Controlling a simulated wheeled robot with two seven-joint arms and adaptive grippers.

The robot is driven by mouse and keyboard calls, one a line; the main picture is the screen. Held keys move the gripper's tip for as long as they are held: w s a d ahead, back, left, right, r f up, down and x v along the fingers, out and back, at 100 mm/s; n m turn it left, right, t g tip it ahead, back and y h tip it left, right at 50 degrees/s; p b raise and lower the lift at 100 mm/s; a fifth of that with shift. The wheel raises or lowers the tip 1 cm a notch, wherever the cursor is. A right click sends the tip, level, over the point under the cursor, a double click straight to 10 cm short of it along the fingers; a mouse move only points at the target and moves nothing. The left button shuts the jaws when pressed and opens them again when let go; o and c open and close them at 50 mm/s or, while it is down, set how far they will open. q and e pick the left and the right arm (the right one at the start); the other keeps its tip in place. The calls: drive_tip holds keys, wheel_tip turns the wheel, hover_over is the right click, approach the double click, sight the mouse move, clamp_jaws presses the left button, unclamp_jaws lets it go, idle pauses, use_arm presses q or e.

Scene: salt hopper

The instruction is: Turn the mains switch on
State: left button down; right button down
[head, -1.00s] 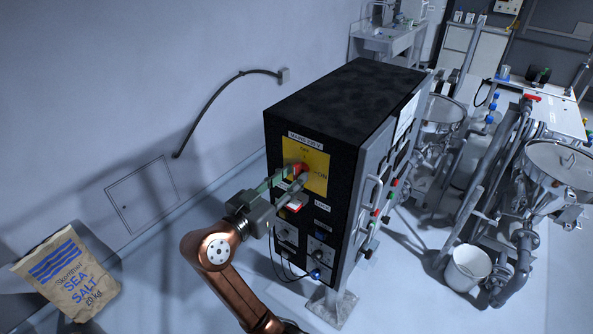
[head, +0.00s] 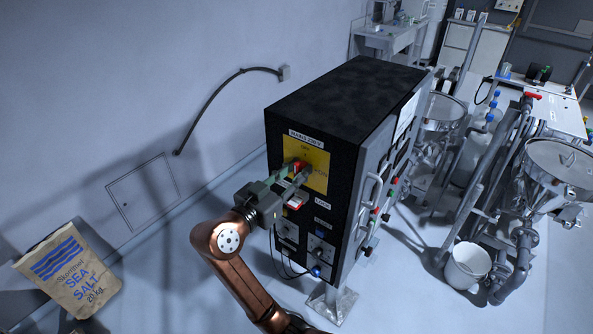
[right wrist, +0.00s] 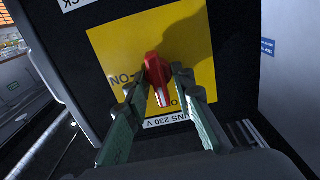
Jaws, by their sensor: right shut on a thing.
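The mains switch is a red rotary handle (right wrist: 158,80) with a white mark, on a yellow plate (head: 320,176) on the front of a black cabinet (head: 335,110). It also shows in the head view (head: 297,167). In the right wrist view, which sees the plate upside down, the white mark points towards the mains label, near the partly hidden OFF lettering; ON is at the left. My right gripper (right wrist: 163,84) is shut on the handle, one green finger on each side. It also shows in the head view (head: 292,173). My left gripper is not in view.
A red-and-white part (head: 296,203) sits on the cabinet just below the plate. Other knobs and cables are lower down. A sea salt bag (head: 70,270) leans at the lower left. Steel hopper equipment (head: 560,175) and a white bucket (head: 467,268) stand to the right.

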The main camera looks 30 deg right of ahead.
drive_tip(key=shift+f+m+b, duration=0.15)
drive_tip(key=shift+m+b, duration=0.35)
drive_tip(key=shift+b, duration=0.35)
drive_tip(key=m+b, duration=0.8)
drive_tip(key=b, duration=0.1)
drive_tip(key=m+b, duration=0.4)
drive_tip(key=b, duration=0.1)
drive_tip(key=shift+s+d+f, duration=0.1)
drive_tip(key=shift+s+f, duration=0.1)
drive_tip(key=shift+f, duration=0.1)
drive_tip(key=m+b, duration=0.3)
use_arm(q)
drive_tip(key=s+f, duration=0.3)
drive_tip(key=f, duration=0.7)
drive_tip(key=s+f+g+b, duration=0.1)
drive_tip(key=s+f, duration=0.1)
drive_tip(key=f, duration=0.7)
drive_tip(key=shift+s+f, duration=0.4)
use_arm(e)
drive_tip(key=shift+s+m, duration=0.1)
drive_tip(key=shift+m, duration=0.9)
drive_tip(key=shift+r, duration=0.1)
drive_tip(key=c, duration=2)
unclamp_jaws()
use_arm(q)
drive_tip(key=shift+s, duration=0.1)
